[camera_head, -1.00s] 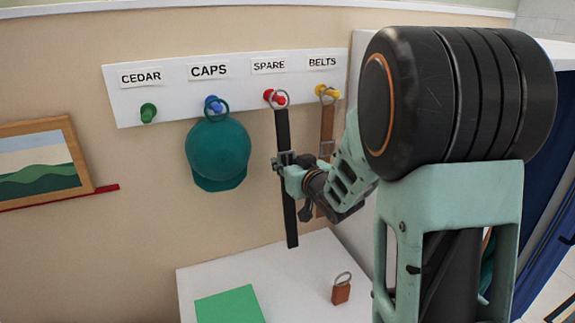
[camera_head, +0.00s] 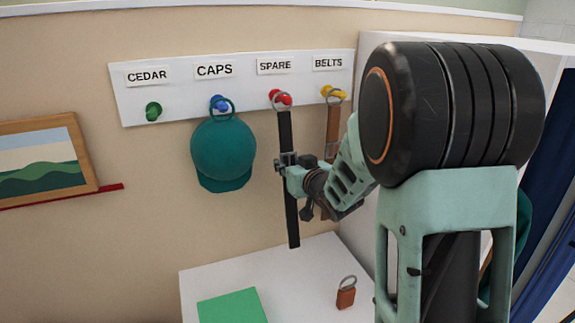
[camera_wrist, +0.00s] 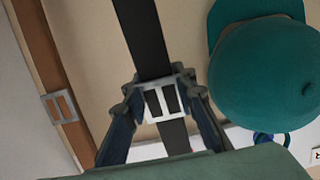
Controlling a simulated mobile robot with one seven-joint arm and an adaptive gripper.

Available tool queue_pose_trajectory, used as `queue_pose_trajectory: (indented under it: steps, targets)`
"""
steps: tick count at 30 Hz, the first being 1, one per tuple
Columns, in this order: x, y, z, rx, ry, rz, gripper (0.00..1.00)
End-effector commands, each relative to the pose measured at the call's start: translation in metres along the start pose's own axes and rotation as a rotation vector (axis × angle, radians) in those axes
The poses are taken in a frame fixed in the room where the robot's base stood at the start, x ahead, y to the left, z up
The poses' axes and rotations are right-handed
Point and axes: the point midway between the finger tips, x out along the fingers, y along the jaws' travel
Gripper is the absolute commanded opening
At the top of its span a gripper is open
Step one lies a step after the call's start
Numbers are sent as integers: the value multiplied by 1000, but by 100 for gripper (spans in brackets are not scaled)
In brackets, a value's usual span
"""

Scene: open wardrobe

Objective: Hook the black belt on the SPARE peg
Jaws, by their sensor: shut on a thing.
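The black belt (camera_head: 289,213) hangs vertically, with its ring at the red peg (camera_head: 284,98) under the SPARE label (camera_head: 275,65). The ring overlaps the red peg in the head view; I cannot tell for certain that it is seated on it. My gripper (camera_head: 286,162) is shut on the belt below the ring. In the wrist view the fingers (camera_wrist: 160,112) close around the belt's silver buckle (camera_wrist: 167,98), and the black strap (camera_wrist: 147,40) runs out beyond it. The wrist view does not show the ring clearly.
A brown belt (camera_head: 332,128) hangs at the yellow BELTS peg (camera_head: 333,93), close right of the black belt. A teal cap (camera_head: 222,152) hangs on the blue CAPS peg. The green CEDAR peg (camera_head: 153,111) is bare. A brown ringed tag (camera_head: 346,298) and green sheet (camera_head: 232,307) lie below.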

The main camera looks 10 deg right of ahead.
Motion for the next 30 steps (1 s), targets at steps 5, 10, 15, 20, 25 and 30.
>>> queue_pose_trajectory:
  steps: [5,10,15,20,25,30]
  targets:
    - [0,0,-1,0,2,0,0]
    - [0,0,-1,0,1,0,37]
    - [0,0,0,0,1,0,45]
    - [0,0,1,0,-1,0,45]
    - [-9,0,0,0,0,1,45]
    - [-35,0,-1,1,2,1,45]
